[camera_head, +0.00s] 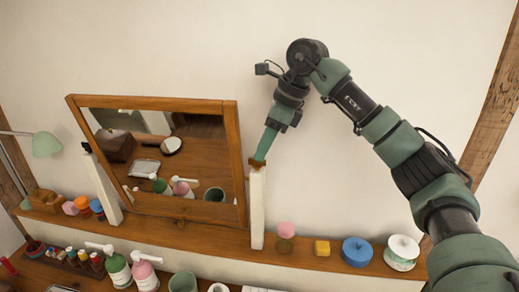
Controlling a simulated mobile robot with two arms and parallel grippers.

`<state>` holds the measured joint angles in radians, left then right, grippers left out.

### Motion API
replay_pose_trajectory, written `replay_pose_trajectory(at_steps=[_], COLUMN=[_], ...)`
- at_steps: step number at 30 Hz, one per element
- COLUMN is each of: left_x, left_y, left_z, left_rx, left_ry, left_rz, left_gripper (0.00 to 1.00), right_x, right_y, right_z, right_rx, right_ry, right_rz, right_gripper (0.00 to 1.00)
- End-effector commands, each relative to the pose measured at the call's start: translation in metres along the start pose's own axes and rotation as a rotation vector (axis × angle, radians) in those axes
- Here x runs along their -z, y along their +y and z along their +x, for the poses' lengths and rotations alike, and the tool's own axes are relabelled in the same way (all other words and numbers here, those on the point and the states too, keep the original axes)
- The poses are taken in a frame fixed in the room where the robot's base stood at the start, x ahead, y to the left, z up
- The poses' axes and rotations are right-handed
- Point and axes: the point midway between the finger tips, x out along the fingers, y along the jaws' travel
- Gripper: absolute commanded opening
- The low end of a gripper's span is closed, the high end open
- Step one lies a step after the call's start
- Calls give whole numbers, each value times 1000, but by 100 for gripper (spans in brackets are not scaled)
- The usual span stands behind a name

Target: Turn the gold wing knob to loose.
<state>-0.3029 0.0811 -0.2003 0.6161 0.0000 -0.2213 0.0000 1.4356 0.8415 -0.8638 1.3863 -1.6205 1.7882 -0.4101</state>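The gold wing knob (257,163) shows as a small brownish-gold piece at the top of the white post, on the right side of the tilting mirror. My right gripper (262,155) comes down from above, its green fingers at the knob and partly covering it. The fingers overlap in this view, so I cannot tell whether they are closed on the knob or just around it. The wood-framed mirror (233,150) leans between two white posts (257,210). My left gripper is not in view.
A dark knob (87,147) sits on the left post. On the wooden shelf (310,262) stand a pink item (286,230), a yellow block (321,248), a blue round container (357,251) and a white-lidded pot (402,252). Pump bottles (145,275) stand in front. The wall above is bare.

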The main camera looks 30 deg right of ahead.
Motion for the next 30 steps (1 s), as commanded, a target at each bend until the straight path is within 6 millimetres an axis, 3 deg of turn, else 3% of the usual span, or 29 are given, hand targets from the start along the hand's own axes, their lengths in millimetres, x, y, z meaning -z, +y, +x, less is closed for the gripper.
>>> replay_pose_trajectory(at_steps=[6, 15, 18, 19, 26, 30], left_x=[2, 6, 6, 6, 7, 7], left_y=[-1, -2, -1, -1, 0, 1], left_z=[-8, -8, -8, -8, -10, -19], left_rx=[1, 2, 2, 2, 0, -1], left_ry=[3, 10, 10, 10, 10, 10], left_rz=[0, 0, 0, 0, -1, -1], left_gripper=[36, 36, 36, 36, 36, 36], right_x=[0, 0, 0, 0, -1, -2], right_y=[0, 0, 0, 0, 0, -1], right_z=[22, 26, 26, 26, 26, 24], right_rx=[-1, 0, 0, 0, -8, -52], right_ry=[1, -2, -2, -2, -1, 0], right_rz=[1, 1, 1, 0, -16, -116], right_gripper=[28, 28, 3, 0, 0, 0])
